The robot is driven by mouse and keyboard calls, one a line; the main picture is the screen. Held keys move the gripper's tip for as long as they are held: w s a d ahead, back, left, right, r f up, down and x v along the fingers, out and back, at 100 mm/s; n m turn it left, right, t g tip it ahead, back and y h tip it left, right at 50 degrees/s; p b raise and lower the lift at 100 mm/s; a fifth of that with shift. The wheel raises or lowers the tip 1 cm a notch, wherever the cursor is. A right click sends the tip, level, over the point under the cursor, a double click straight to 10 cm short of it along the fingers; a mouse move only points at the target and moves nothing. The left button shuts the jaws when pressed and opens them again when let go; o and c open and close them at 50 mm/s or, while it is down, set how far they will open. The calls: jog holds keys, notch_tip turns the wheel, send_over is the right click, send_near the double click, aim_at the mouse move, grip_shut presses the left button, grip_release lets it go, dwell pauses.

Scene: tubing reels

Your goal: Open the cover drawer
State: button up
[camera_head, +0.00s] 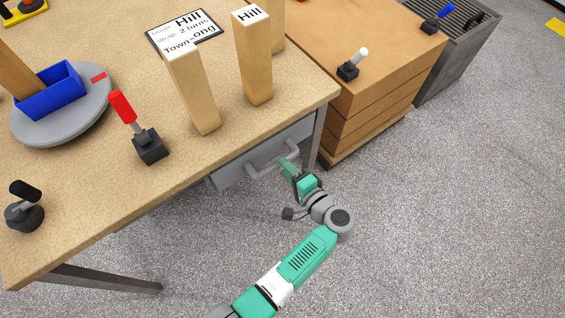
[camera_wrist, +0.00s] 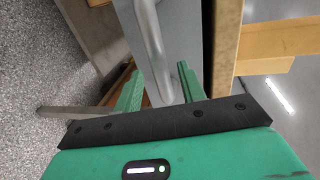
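The grey drawer (camera_head: 236,173) is under the table's front edge, with a light grey bar handle (camera_head: 262,166) across its front. Its front looks close under the table edge, and I see no clear gap. In the wrist view the handle (camera_wrist: 149,35) runs down from the top towards the space between my fingers, beside the drawer front (camera_wrist: 185,35). My gripper (camera_head: 288,168) is at the right end of the handle. In the wrist view my gripper (camera_wrist: 158,75) has its two green fingers apart, with the bar's end between them. Contact cannot be told.
The wooden table (camera_head: 215,150) carries a red-handled post (camera_head: 148,145), a black-knobbed post (camera_head: 24,208), wooden blocks (camera_head: 255,65) and a grey turntable (camera_head: 100,110) with a blue box (camera_head: 50,92). A wooden cabinet (camera_head: 385,95) stands right of the table leg (camera_head: 316,135). The floor in front is clear.

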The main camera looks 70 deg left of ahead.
jog(key=shift+b+x, duration=0.4)
jog(key=shift+x, duration=1.6)
jog(key=shift+w, duration=0.15)
grip_shut()
jog(key=shift+d, duration=0.1)
